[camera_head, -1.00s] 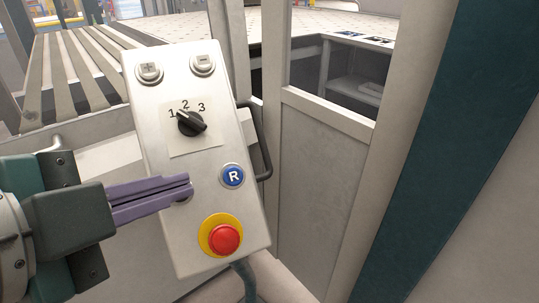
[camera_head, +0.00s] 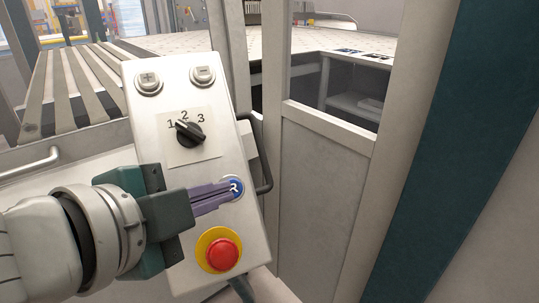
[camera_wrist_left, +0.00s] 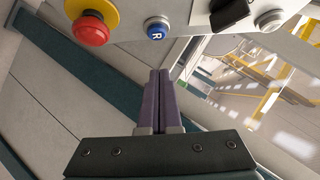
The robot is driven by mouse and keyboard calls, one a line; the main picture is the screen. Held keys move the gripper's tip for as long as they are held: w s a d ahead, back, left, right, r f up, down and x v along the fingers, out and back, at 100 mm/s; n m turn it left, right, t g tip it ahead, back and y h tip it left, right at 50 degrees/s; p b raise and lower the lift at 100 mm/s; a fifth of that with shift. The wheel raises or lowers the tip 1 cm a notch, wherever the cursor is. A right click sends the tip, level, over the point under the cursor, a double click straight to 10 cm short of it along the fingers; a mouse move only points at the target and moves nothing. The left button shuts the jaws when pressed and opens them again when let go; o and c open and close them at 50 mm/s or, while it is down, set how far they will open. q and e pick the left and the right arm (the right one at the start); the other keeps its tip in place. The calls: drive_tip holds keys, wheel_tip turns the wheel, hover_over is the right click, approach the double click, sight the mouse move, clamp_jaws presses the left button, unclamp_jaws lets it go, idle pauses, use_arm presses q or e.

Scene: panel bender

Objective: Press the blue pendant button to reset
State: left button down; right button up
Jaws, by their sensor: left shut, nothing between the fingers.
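The grey pendant (camera_head: 160,135) stands tilted in the middle of the head view. Its blue button (camera_head: 237,187), marked R, is partly covered by my left gripper's fingertips. My left gripper (camera_head: 230,192) is shut and empty, its purple fingers pointing right at the button. In the left wrist view the blue button (camera_wrist_left: 156,31) shows beyond the fingertips (camera_wrist_left: 160,72), with a gap between them in the picture. I cannot tell from the head view whether they touch. My right gripper is not in view.
A red emergency button (camera_head: 222,254) on a yellow ring sits just below the blue button. A black selector knob (camera_head: 190,133) is above it. A dark handle (camera_head: 264,160) runs along the pendant's right side. Machine frame posts and a panel (camera_head: 322,200) stand to the right.

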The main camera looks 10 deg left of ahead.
sight(240, 186)
use_arm(q)
drive_tip(key=w+f, duration=0.2)
drive_tip(key=w, duration=0.1)
drive_tip(key=w+f, duration=0.1)
drive_tip(key=shift+w+a+f+b, duration=0.1)
drive_tip(key=shift+w+a+b, duration=0.2)
drive_tip(key=shift+a, duration=0.05)
drive_tip(key=shift+w+a+f, duration=0.3)
drive_tip(key=shift+w+f, duration=0.05)
